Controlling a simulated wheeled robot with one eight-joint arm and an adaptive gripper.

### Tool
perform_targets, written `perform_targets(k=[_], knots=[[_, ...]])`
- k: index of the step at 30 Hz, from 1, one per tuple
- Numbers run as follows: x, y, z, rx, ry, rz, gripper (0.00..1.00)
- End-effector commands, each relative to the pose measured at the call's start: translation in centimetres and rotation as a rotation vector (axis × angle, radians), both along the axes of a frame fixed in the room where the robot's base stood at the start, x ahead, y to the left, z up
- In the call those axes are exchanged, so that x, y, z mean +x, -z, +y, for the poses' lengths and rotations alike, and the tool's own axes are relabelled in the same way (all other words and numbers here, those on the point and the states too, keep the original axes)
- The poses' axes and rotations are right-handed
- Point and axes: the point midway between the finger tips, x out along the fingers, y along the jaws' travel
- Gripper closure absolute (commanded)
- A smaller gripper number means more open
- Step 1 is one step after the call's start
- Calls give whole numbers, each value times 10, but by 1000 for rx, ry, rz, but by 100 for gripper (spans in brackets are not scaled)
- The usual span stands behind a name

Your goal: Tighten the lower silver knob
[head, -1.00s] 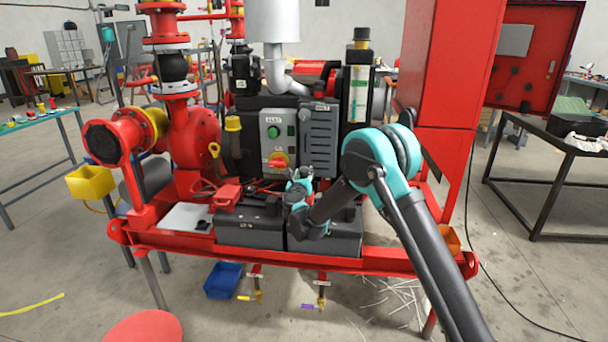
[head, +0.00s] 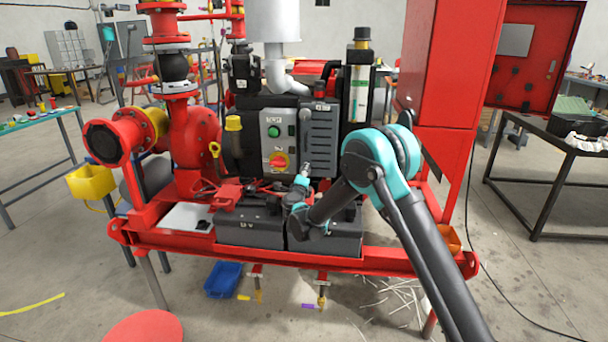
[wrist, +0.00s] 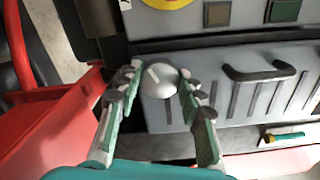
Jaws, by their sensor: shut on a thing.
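A silver domed knob (wrist: 158,82) with a pale pointer line sits on the grey panel (wrist: 230,85) in the wrist view. My gripper (wrist: 161,72) has one finger on each side of this knob and is shut on it. In the head view my gripper (head: 304,178) is at the lower part of the engine's grey front, right of the red-and-yellow switch (head: 279,161). The knob cannot be made out there.
A black handle (wrist: 258,70) stands out from the panel right of the knob. A red part (wrist: 50,120) lies close to the left finger. Two dark batteries (head: 249,228) sit below my wrist on the red skid frame (head: 400,262). A red cabinet (head: 445,80) rises at the right.

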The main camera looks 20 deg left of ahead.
Motion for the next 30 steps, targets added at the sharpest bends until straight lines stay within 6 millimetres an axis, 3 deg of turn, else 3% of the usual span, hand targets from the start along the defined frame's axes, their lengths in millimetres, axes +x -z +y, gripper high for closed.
perform_targets(k=[18,30], knots=[[-1,2,1,-553,-2,-134,91],[-1,3,1,-778,-2,-189,91]])
